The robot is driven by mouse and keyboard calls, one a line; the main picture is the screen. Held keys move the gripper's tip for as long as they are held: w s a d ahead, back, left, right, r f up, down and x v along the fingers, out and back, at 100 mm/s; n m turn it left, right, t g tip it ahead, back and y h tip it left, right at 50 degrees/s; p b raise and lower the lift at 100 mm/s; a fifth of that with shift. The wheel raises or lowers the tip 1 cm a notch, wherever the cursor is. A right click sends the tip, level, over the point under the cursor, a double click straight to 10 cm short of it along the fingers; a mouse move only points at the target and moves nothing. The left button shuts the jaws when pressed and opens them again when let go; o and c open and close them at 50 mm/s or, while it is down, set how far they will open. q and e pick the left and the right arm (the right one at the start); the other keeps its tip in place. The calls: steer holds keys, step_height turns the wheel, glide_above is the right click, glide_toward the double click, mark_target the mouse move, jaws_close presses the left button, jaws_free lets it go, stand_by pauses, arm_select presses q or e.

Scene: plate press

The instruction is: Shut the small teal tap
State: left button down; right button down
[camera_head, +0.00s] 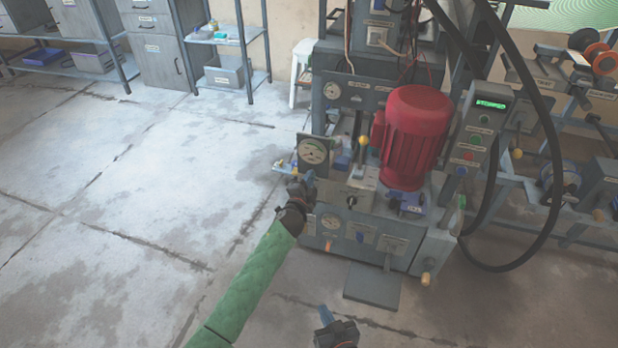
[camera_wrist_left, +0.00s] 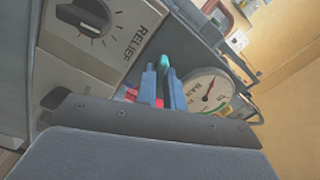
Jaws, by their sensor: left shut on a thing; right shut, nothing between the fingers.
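The small teal tap (camera_wrist_left: 165,62) shows between the blue fingertips of my left gripper in the left wrist view; only its rounded end is visible, the rest is hidden by the fingers. My left gripper (camera_head: 308,177) is shut on it, at the left front of the press, just below the round gauge (camera_head: 313,150). In the head view I cannot make out the tap. My right gripper (camera_head: 325,314) is shut and empty, low in the head view, away from the press.
A RELIEF knob (camera_wrist_left: 82,16) sits left of the tap in the left wrist view, and the gauge (camera_wrist_left: 208,90) sits right of it. The press carries a red motor (camera_head: 415,130) and a button panel (camera_head: 478,130). Open floor (camera_head: 130,200) lies to the left.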

arm_select(q)
steer(key=shift+d+m+p, duration=0.1)
steer(key=shift+m+p, duration=0.35)
steer(key=shift+m, duration=2.05)
arm_select(e)
steer(key=s+f+g, duration=0.4)
steer(key=s+f, duration=0.3)
steer(key=f, duration=0.4)
steer(key=shift+d+h, duration=0.4)
arm_select(q)
steer(key=c, duration=1.5)
jaws_free()
steer(key=shift+f, duration=0.1)
arm_select(e)
steer(key=shift+w, duration=0.1)
